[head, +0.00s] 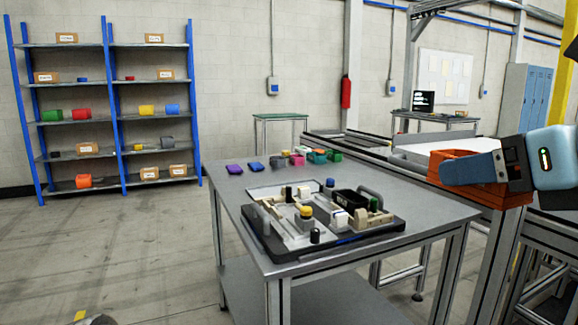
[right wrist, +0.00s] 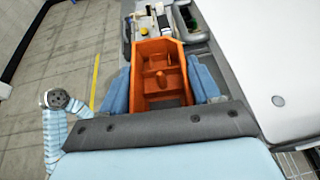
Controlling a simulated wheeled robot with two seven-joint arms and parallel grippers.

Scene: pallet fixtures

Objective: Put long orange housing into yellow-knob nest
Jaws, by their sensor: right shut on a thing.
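My right gripper (head: 468,168) is shut on the long orange housing (head: 492,192), at the right of the head view. In the right wrist view the housing (right wrist: 158,80) is an open box with inner walls and a round post, and a blue finger of my right gripper (right wrist: 160,85) lies on each side. It is held in the air, away from the pallet. The yellow knob (head: 306,211) stands on the near side of the dark pallet (head: 262,232) on the table. The floor of its nest is hard to make out. My left gripper is not in view.
The pallet also carries a black box (head: 350,200), a blue-topped post and cream blocks. Several small coloured parts, such as a purple one (head: 234,169), lie at the table's back edge. The grey table (head: 240,190) has bare room to the pallet's left. A conveyor frame (head: 400,160) runs behind.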

